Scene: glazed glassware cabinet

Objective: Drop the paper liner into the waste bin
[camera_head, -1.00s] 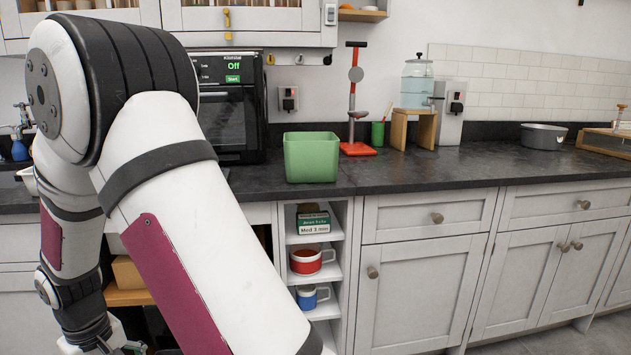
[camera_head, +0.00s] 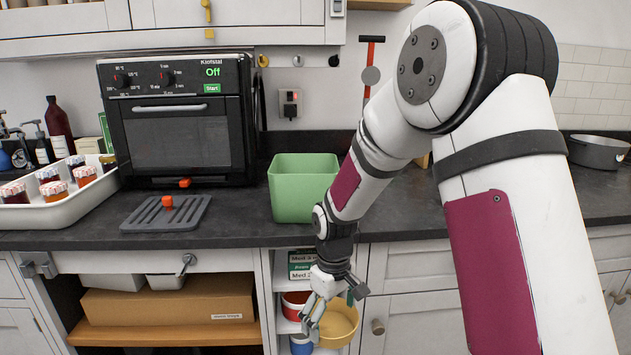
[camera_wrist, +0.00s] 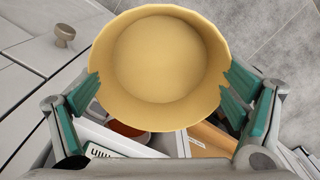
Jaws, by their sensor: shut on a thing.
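The paper liner is a round, tan, cup-like shell (camera_head: 340,328) with flared walls. My gripper (camera_head: 333,308) is shut on it by its sides, in front of the lower cabinets and below the counter edge. In the wrist view the liner (camera_wrist: 160,60) lies between the green finger pads of my gripper (camera_wrist: 158,95), with its open side towards the camera; its inside looks empty. A green square bin (camera_head: 296,195), open at the top, stands on the counter above and left of the liner. Its inside floor is hidden.
A black oven (camera_head: 180,135) is left of the green bin, with a dark slatted rack (camera_head: 165,213) before it. A white tray (camera_head: 60,207) of jars is at far left. Open shelves with a red container (camera_head: 293,305) are behind my gripper. A grey pan (camera_head: 598,151) stands right.

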